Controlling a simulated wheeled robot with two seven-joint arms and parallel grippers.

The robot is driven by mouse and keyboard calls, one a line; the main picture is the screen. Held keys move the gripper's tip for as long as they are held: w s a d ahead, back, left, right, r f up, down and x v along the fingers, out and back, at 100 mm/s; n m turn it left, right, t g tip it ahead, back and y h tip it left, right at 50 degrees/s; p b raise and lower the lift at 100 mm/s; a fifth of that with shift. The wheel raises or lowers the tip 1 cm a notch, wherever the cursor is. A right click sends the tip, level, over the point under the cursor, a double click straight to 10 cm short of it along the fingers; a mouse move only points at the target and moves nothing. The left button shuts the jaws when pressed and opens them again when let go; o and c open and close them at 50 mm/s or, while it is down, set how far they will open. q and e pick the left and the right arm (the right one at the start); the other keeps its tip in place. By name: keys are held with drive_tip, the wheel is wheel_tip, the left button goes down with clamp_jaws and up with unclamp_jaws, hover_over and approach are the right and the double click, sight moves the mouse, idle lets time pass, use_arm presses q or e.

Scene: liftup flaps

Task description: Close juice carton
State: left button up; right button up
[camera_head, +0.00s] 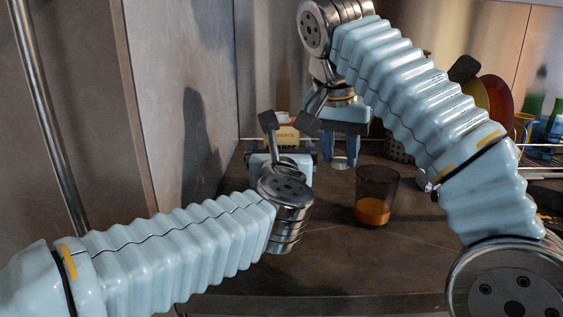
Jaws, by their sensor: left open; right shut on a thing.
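The juice carton (286,136), yellow-orange with dark lettering, stands on the counter behind my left gripper (287,122). Its pale top shows between the two dark fingertips, and its lower part is hidden. My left gripper is open, with its fingers pointing up and away on either side of the carton in the picture; I cannot tell if they touch it. My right gripper (342,160) hangs from above, just right of the carton, pointing down. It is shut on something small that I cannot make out. I cannot tell whether the carton has its cap on.
A glass (373,197) with some orange juice stands on the dark counter (335,250) right of the grippers. A wire rack (548,147) with colourful dishes and bottles is at the far right. A grey wall is close on the left. The front counter is clear.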

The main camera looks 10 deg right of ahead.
use_arm(q)
drive_tip(key=shift+c, duration=0.4)
drive_tip(key=c, duration=1.3)
drive_tip(key=shift+c, duration=0.2)
drive_tip(key=shift+r, duration=0.2)
use_arm(e)
drive_tip(key=shift+r, duration=0.1)
